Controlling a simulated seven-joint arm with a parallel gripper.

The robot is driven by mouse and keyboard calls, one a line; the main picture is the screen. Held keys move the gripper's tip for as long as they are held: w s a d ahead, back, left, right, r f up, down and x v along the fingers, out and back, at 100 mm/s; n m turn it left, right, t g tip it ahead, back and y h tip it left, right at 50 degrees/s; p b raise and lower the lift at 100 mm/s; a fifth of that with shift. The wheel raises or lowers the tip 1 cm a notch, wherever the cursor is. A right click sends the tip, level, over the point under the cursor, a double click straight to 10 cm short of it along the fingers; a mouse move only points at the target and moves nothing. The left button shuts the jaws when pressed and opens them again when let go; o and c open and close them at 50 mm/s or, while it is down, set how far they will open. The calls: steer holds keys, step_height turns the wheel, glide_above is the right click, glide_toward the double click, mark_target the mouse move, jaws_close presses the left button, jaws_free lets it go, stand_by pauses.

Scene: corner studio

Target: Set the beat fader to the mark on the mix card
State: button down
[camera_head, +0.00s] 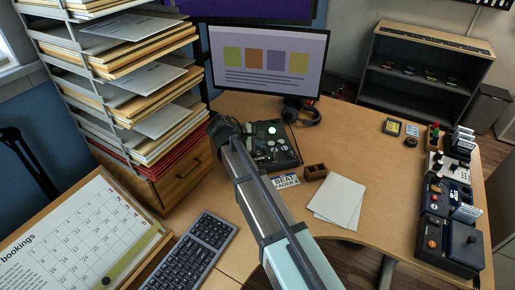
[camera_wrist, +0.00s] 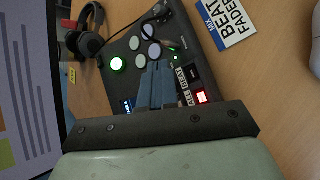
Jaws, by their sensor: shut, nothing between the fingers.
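The black mixer box (camera_head: 281,152) lies on the desk below the monitor. It has round pads, one lit green, and it also shows in the wrist view (camera_wrist: 122,60). The mix card (camera_head: 286,181), printed "BEAT FADER", lies flat on the desk in front of the box. In the wrist view the card (camera_wrist: 228,22) is at the upper right; its mark is too small or cut off to read. My gripper (camera_wrist: 158,68) is shut and empty, its blue fingers over the box, beside a red-lit display and a label. The fader itself is hidden or cannot be made out.
Headphones (camera_head: 301,112) lie behind the box, under the monitor (camera_head: 268,60). A keyboard (camera_head: 190,252) is at front left. Several devices (camera_head: 447,210) line the right edge. The desk between is clear.

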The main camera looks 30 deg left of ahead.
steer(key=c, duration=1.8)
jaws_free()
steer(key=shift+o, duration=0.6)
steer(key=shift+w+d, duration=0.15)
steer(key=o, duration=0.6)
steer(key=w+d+r, duration=0.2)
steer(key=w+d+r+m, duration=0.1)
steer(key=w+d, duration=0.1)
steer(key=d, duration=0.1)
steer(key=w+d+r+m, duration=0.1)
steer(key=w+d+r, duration=0.1)
steer(key=shift+d+r+g, duration=0.3)
steer(key=shift+d+r, duration=0.05)
steer(key=shift+d, duration=0.05)
steer(key=m+g+y, duration=0.5)
steer(key=m+y, duration=0.2)
steer(key=m, duration=0.4)
glide_above(258, 153)
steer(key=s+d, duration=0.3)
steer(key=d, duration=0.1)
steer(key=x, duration=1.3)
steer(key=shift+a, duration=0.3)
